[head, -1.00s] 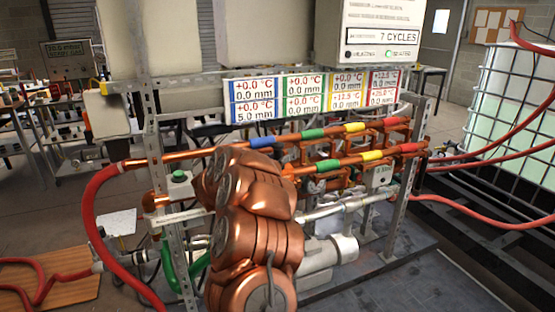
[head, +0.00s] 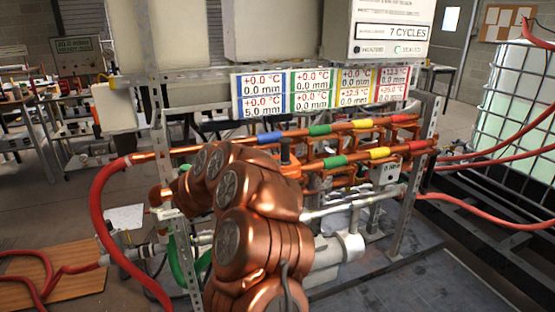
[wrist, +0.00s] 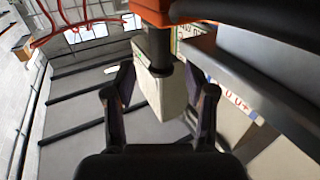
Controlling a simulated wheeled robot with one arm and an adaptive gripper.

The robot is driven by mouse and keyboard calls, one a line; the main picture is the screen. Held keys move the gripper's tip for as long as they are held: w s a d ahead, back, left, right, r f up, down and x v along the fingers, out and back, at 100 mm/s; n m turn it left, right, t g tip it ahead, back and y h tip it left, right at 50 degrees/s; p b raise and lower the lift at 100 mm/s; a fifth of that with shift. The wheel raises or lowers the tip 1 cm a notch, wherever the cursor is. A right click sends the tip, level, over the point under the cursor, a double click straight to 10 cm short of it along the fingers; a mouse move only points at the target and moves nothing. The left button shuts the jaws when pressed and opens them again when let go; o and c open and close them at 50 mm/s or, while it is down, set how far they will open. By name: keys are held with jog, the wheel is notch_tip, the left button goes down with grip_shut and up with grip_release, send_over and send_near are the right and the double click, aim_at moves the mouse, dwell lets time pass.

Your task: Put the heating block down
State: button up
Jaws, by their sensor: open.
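In the wrist view my gripper (wrist: 162,105) is open, with one dark finger on each side. A pale, off-white block (wrist: 160,92) lies between and beyond the fingers, with a dark round stem (wrist: 160,50) and an orange part (wrist: 165,10) above it. Whether the fingers touch the block is unclear. I cannot tell for sure that this is the heating block.
Copper pipes with coloured bands (head: 378,153) run across the rack below the temperature panels (head: 318,90). A red hose (head: 97,215) loops at the left. A caged tank (head: 515,110) stands at the right.

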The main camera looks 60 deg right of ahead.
jog(key=shift+w+a, duration=0.2)
jog(key=shift+a, duration=1.6)
